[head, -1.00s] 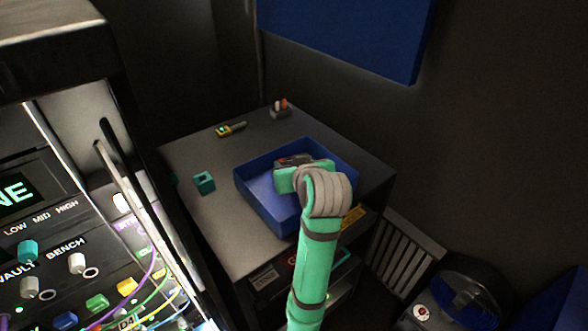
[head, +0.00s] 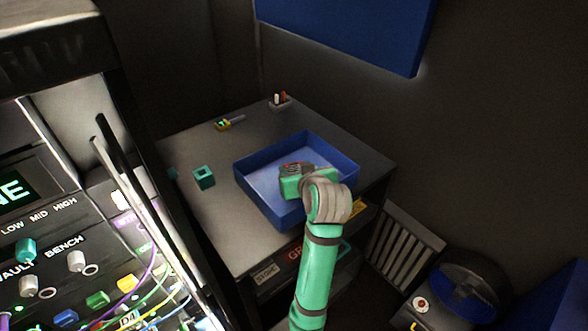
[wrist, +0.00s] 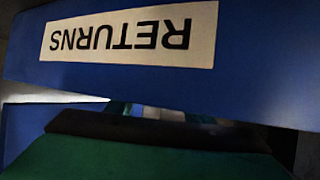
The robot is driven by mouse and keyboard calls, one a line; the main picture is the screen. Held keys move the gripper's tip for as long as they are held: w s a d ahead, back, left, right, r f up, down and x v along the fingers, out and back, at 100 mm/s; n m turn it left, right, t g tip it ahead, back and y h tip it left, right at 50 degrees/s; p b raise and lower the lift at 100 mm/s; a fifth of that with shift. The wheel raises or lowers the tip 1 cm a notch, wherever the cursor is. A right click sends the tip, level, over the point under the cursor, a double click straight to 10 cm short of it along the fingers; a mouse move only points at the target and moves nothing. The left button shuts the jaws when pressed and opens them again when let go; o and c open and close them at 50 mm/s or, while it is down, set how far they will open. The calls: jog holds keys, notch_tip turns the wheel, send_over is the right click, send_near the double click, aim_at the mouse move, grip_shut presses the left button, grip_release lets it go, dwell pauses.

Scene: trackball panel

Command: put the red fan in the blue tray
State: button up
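The blue tray (head: 256,203) sits on top of the grey cabinet. In the wrist view its wall (wrist: 262,72) fills the upper part, with an upside-down RETURNS label. My gripper (head: 293,170) is over the tray's near right part, within its outline, close to the wall. A small dark and red patch shows at the gripper's far side. I cannot tell whether it is the red fan. The fan is not clearly seen in either view. The fingertips are mostly hidden, so their opening does not show.
A teal open block (head: 204,178) and a yellow-green tool (head: 224,125) lie on the cabinet top (head: 195,142) left of the tray. A small pen holder (head: 280,103) stands at the back. A rack with knobs and cables fills the left. A blue panel hangs above.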

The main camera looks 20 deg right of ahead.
jog(key=o, duration=0.4)
jog(key=shift+c, duration=0.2)
jog(key=shift+r, duration=0.15)
jog(key=v, duration=1.2)
jog(key=shift+w, duration=0.1)
